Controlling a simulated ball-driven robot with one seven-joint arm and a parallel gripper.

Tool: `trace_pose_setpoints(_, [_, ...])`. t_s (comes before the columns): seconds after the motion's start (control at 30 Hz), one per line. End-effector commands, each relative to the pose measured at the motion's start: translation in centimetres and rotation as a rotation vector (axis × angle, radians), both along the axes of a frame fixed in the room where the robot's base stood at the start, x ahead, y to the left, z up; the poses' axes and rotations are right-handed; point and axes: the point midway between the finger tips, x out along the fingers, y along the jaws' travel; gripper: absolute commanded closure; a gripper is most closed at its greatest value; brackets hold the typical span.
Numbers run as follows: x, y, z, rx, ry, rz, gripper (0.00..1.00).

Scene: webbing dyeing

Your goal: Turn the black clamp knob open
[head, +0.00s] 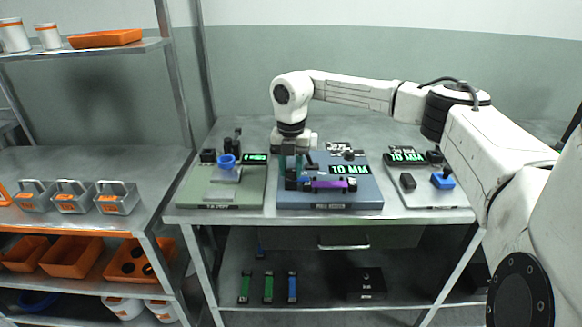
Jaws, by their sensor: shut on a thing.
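The blue fixture (345,201) stands at the middle of the metal table. It carries a small display reading "10 MM" and a purple bar (329,184) held across dark blocks. My gripper (291,177) points down over the left part of this fixture. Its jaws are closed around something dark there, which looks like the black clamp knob. The knob itself is mostly hidden by the fingers, so its turn angle cannot be seen.
Left on the table is a green fixture (194,192) with a blue round part (226,161). Right is a grey fixture (428,198) with a blue knob (443,180). A shelf with metal boxes and orange bins (76,258) stands left.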

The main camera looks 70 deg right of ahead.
Motion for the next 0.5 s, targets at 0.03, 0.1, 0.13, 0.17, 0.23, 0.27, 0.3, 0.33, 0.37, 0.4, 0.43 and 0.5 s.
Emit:
trace_pose_setpoints(0.03, [0.01,0.0,0.03,0.0,-0.001,0.001,0.97])
trace_pose_setpoints(0.1, [0.01,-0.01,0.04,0.0,-0.001,0.005,0.97])
trace_pose_setpoints(0.13, [0.01,-0.01,0.05,0.0,-0.001,0.009,0.97])
trace_pose_setpoints(0.17, [0.02,0.0,0.06,0.0,-0.001,0.013,0.97])
trace_pose_setpoints(0.23, [0.01,-0.02,0.08,0.0,-0.001,0.029,0.97])
trace_pose_setpoints(0.27, [0.02,-0.01,0.08,0.0,-0.001,0.038,0.97])
trace_pose_setpoints(0.3, [0.03,-0.02,0.09,0.0,-0.001,0.054,0.97])
trace_pose_setpoints(0.33, [0.02,-0.04,0.1,0.0,-0.001,0.067,0.97])
trace_pose_setpoints(0.37, [0.02,-0.05,0.1,-0.001,-0.001,0.083,0.97])
trace_pose_setpoints(0.4, [0.02,-0.06,0.11,-0.001,-0.001,0.105,0.97])
trace_pose_setpoints(0.43, [0.03,-0.07,0.11,-0.001,-0.001,0.124,0.97])
trace_pose_setpoints(0.5, [0.03,-0.08,0.14,-0.001,0.0,0.176,0.97])
